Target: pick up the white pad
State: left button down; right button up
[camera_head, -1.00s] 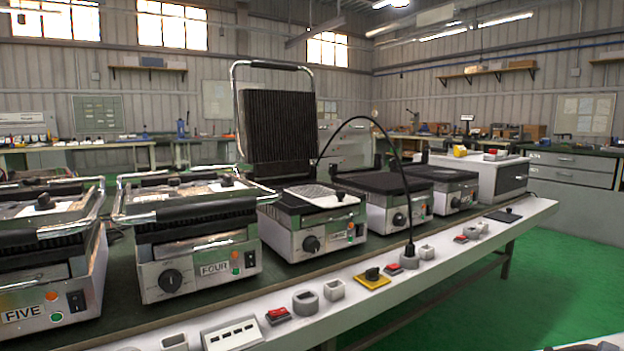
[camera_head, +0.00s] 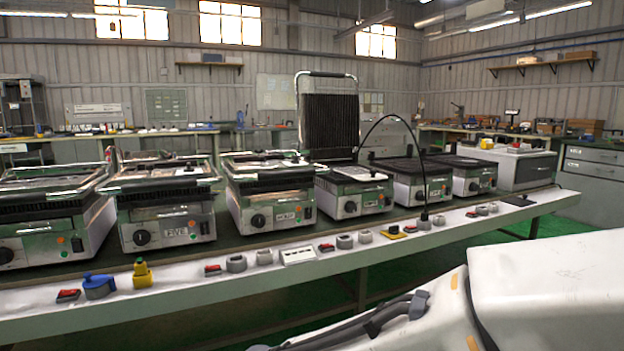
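A white pad (camera_head: 360,173) lies on the lower plate of the contact grill (camera_head: 352,198) whose ribbed lid (camera_head: 329,118) stands open. The pad looks thin and flat, and a dark knob-like thing sits at its right end. Its far edge is close to the raised lid. A white arm of mine fills the lower right of the view, well in front of the bench and apart from the pad. Neither of my grippers shows.
Closed grills stand left of the open one, with one marked FIVE (camera_head: 163,215). Flat hot plates (camera_head: 420,180) stand to its right. Switches and knobs, including a yellow one (camera_head: 142,274), line the bench's white front edge (camera_head: 210,290). A black cable (camera_head: 419,150) arches beside the open grill.

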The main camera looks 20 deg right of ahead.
aim_at(360, 174)
jog(key=z, duration=0.85)
jog(key=i, duration=0.75)
jog(key=z, duration=0.2)
